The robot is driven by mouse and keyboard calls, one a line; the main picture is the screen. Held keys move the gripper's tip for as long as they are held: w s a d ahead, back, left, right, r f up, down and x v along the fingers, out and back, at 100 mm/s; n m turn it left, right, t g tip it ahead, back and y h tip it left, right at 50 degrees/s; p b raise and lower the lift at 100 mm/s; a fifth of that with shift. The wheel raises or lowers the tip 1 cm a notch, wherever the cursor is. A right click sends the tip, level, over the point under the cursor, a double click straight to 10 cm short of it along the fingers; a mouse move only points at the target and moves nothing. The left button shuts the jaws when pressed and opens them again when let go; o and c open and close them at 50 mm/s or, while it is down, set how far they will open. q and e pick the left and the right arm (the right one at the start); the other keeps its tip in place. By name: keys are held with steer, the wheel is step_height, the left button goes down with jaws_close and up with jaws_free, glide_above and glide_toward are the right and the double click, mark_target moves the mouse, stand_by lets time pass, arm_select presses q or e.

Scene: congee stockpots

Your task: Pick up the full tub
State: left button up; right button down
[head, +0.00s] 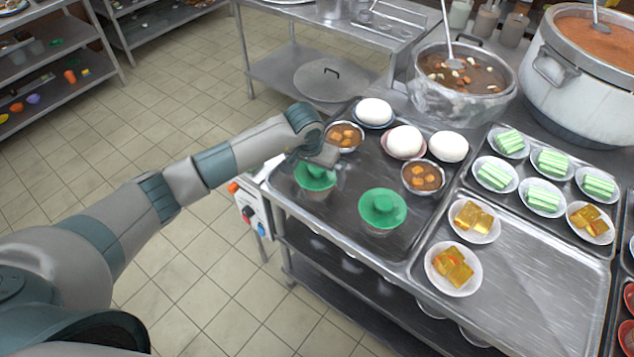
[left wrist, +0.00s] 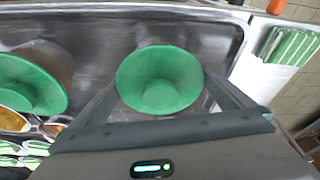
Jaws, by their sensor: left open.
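I cannot tell from these frames which one is full. My left gripper (head: 324,156) is open over the left-edge tub and partly hides it. In the left wrist view, that tub's green lid (left wrist: 160,80) shows between the two spread fingers, with nothing gripped. The other tub (left wrist: 32,85) shows at the left of that view, slightly cut off. My right gripper is not in view.
Bowls of brown stew (head: 423,177) and white domed items (head: 404,141) stand close behind the tubs. Plates of green strips (head: 542,197) and amber cubes (head: 453,267) are to the right. A stew pot (head: 462,100) stands at the back. The lower tray is partly clear.

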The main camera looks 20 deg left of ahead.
arm_select(q)
steer(key=c, duration=1.1)
steer(key=shift+r, duration=0.2)
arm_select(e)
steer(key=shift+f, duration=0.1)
arm_select(q)
steer(key=shift+w+r+b, duration=0.1)
steer(key=shift+r+b, duration=0.7)
steer(key=shift+r, duration=0.1)
steer(key=shift+d+r+b, duration=0.2)
steer(key=shift+r+b, duration=0.15)
steer(key=shift+r, duration=0.2)
steer(key=shift+d+r+b, duration=0.2)
steer(key=shift+r+b, duration=0.15)
steer(key=shift+r, duration=0.2)
steer(key=shift+s+d+r+b, duration=0.15)
steer(key=shift+d+r+b, duration=0.85)
steer(key=shift+d, duration=0.8)
steer(key=shift+s+d+r+b, duration=0.15)
steer(key=shift+d+r+b, duration=0.4)
steer(key=shift+d+r, duration=0.95)
steer(key=shift+s+d+r+b, duration=0.15)
steer(key=shift+d+r+b, duration=0.7)
steer(key=shift+d, duration=1.2)
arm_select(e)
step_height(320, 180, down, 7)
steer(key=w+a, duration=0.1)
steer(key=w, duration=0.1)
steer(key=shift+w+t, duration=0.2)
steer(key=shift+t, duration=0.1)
